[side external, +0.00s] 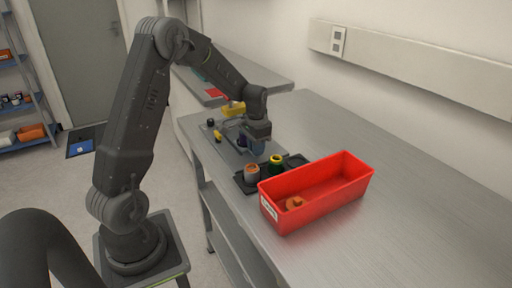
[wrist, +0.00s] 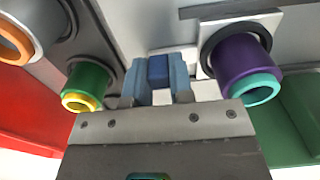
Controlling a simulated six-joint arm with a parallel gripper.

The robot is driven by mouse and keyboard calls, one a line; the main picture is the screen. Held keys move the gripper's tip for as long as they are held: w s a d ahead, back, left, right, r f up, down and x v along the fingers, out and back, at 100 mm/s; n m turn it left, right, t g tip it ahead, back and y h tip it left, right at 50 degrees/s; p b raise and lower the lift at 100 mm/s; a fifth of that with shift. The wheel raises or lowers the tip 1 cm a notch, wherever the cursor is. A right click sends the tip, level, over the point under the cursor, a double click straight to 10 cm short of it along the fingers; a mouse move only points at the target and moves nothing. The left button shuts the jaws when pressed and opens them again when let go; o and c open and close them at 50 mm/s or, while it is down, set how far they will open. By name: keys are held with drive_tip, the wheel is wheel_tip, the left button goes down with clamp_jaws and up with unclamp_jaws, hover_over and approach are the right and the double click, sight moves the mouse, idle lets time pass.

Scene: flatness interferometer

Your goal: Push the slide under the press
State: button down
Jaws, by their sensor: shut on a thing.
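My gripper (side external: 258,146) is low over the metal plate on the bench, just behind the black tray. In the wrist view my gripper (wrist: 158,82) has its two blue-grey fingers closed on a small dark blue block (wrist: 158,68). I cannot tell whether this block is part of the slide. A purple cylinder with a teal rim (wrist: 240,68) stands to the right of the fingers, apart from them. A green cylinder with a yellow rim (wrist: 86,87) is to their left. The press cannot be made out with certainty; a yellow part (side external: 233,108) stands behind my gripper.
The black tray (side external: 246,186) holds a grey cup with an orange rim (side external: 252,172) and the green cup (side external: 276,164). A red bin (side external: 330,190) with an orange piece (side external: 294,203) inside stands close in front. The bench (side external: 420,215) is clear at right.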

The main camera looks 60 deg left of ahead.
drive_tip(key=a, duration=0.7)
drive_tip(key=shift+a, duration=0.35)
drive_tip(key=c, duration=1)
unclamp_jaws()
wheel_tip(320, 180, up, 14)
